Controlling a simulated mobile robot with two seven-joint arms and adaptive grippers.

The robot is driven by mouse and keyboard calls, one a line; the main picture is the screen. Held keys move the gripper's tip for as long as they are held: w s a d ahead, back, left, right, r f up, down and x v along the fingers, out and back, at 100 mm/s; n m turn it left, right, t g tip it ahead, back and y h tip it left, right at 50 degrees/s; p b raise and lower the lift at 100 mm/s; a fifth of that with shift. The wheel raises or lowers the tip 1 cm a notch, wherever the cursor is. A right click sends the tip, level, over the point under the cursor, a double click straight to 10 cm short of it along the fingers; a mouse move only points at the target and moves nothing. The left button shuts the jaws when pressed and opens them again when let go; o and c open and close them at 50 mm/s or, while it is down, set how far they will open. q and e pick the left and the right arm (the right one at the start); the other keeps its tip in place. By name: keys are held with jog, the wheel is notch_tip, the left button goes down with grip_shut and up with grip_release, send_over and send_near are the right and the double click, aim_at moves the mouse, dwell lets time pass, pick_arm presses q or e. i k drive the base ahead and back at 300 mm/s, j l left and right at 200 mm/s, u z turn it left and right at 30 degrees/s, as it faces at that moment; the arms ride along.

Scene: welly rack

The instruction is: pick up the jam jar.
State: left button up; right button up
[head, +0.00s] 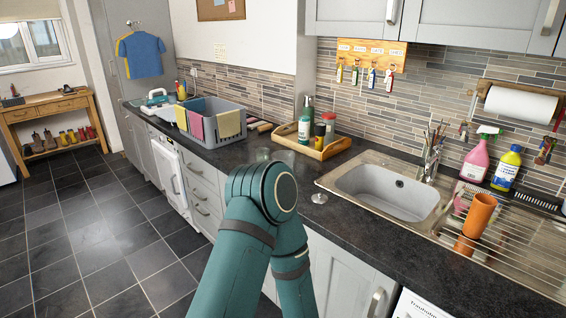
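I cannot surely single out a jam jar. A small jar with a red lid (328,121) stands at the back of the wooden tray (341,148), by the tiled wall. A clear glass vessel (263,155) stands on the dark worktop left of the tray, just beyond my arm. It may be a jar, but its contents are too small to tell. My teal arm rises from the bottom middle and bends in front of the worktop, hiding part of it. Neither of my grippers shows.
Bottles (304,130) share the tray. A grey crate (229,124) with cloths stands left of it. The sink (388,192) and the draining rack (515,245) with an orange tumbler (480,215) are at right. A small metallic disc (319,198) lies on the worktop before the sink.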

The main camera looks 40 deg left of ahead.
aim_at(263, 159)
jog(key=j+z, duration=1)
jog(key=j, duration=0.25)
jog(key=k+j+z, duration=0.15)
jog(key=j, duration=0.25)
jog(key=k+j, duration=0.1)
jog(key=j, duration=0.3)
jog(key=k+j+z, duration=0.1)
jog(key=j, duration=0.25)
jog(key=k+j, duration=0.15)
jog(key=j, duration=0.2)
jog(key=k+j+z, duration=0.1)
jog(key=j, duration=0.3)
jog(key=k+j, duration=0.15)
jog(key=j, duration=0.2)
